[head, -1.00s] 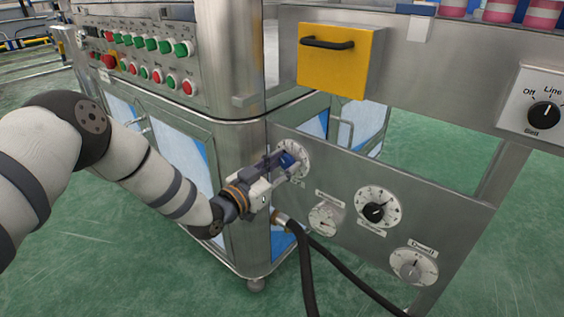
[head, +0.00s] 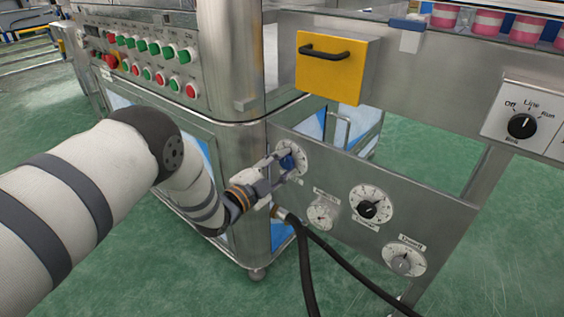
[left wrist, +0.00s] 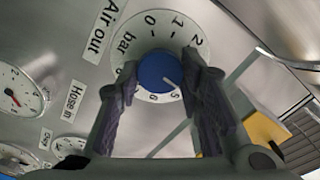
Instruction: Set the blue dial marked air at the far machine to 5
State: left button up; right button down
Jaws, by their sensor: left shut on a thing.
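The blue dial (left wrist: 157,71) sits on a round white scale marked in bar under an "Air out" label. The dial's white pointer mark points to the lower right in the left wrist view, close to the 5. The 6 shows to the left of the 5. In the head view, the white scale (head: 298,153) is at the left end of the steel panel. My left gripper (head: 284,162) is shut on the dial, with one finger on each side of it, and partly hides the knob. My right gripper is not in view.
Several other dials are on the same panel (head: 440,208), including a black-knobbed one (head: 368,209) and a grey one (head: 404,260). Black hoses (head: 335,263) hang below my gripper. A yellow box (head: 335,80) with a black handle sits above the dial.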

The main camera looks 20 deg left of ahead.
pick_arm(q)
jog(key=m+p, duration=0.1)
jog(key=m, duration=0.4)
jog(key=shift+m, duration=0.3)
dwell(0.5)
jog(key=o, duration=1.2)
jog(key=shift+c, duration=0.2)
jog(key=v, duration=1.2)
